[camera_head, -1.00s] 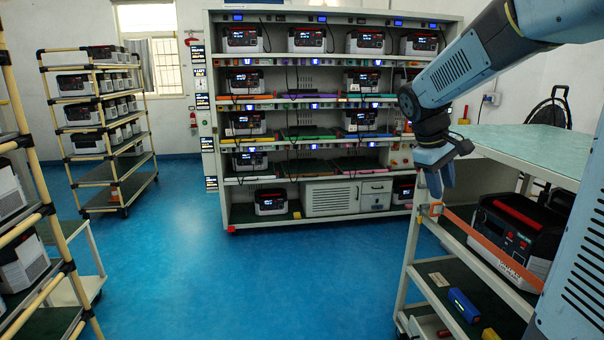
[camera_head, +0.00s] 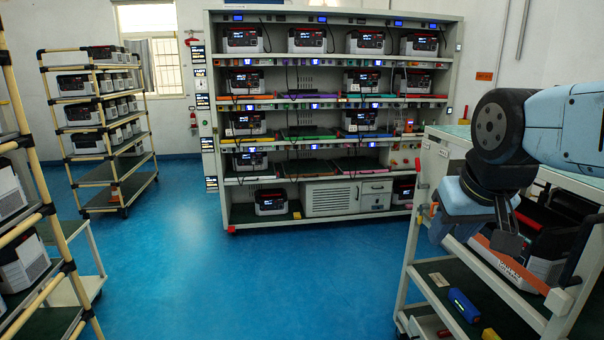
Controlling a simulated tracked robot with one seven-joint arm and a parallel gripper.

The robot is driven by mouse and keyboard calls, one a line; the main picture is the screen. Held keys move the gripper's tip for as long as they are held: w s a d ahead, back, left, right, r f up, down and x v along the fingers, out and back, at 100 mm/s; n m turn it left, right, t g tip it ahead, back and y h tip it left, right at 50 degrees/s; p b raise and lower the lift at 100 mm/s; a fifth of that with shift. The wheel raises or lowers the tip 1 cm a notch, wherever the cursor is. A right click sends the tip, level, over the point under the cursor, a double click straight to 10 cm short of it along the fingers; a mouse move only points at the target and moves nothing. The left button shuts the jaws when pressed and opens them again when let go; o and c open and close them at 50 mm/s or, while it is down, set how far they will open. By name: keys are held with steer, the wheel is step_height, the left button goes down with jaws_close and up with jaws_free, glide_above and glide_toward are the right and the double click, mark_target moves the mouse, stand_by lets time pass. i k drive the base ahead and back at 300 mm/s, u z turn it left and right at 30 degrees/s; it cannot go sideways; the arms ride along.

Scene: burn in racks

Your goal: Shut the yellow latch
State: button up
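A small orange-yellow latch (camera_head: 433,210) shows at the front left corner post of the cart on the right, at the end of an orange bar (camera_head: 490,258). It is small and partly crowded by my gripper, so I cannot tell whether it is open or shut. My gripper (camera_head: 474,238) hangs in front of the cart, just right of the latch in the picture. Its two fingers look spread apart, with nothing seen between them. I cannot tell whether a finger touches the bar or the latch.
The cart (camera_head: 440,295) holds a black and red power unit (camera_head: 545,240) behind the bar. A blue item (camera_head: 463,305) lies on its lower shelf. A large rack (camera_head: 330,213) of power units stands at the back, other racks at left. The blue floor (camera_head: 230,270) between is clear.

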mark_target(422, 206)
steer(key=z, duration=0.6)
steer(key=k, duration=1.3)
steer(key=u, duration=0.5)
steer(key=i, duration=0.85)
steer(key=u, duration=0.45)
steer(key=i, duration=1.35)
steer(key=z, duration=0.7)
